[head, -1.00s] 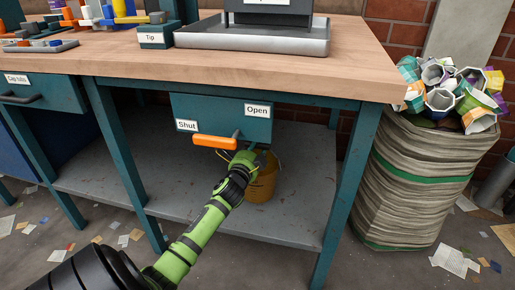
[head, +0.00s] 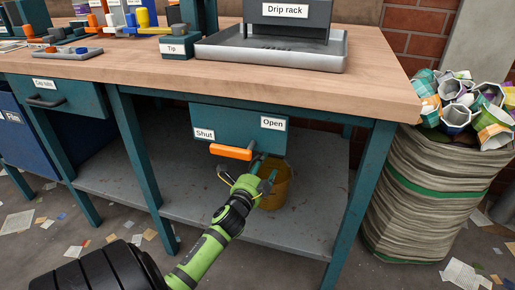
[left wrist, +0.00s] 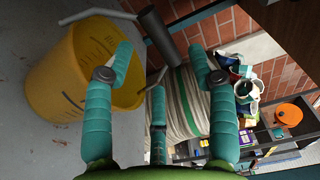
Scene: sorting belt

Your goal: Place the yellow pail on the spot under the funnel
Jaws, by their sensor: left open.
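The yellow pail (head: 277,188) stands upright on the grey lower shelf, below the right part of a teal box (head: 239,128) labelled Shut and Open. My left gripper (head: 262,174) is in front of the pail and to its left, with its fingers open and nothing between them. In the left wrist view the pail (left wrist: 70,75) fills the left side; one finger overlaps it in the picture, and I cannot tell whether they touch. A dark grey tube (left wrist: 156,32) is beside the pail there, perhaps the funnel's spout. The spot is not clearly visible. My right gripper is out of view.
An orange handle (head: 231,152) sticks out from the box, just above my left gripper. A table leg (head: 352,215) stands right of the pail, with a full sack (head: 425,195) beyond. The shelf (head: 187,207) is bare left of the pail.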

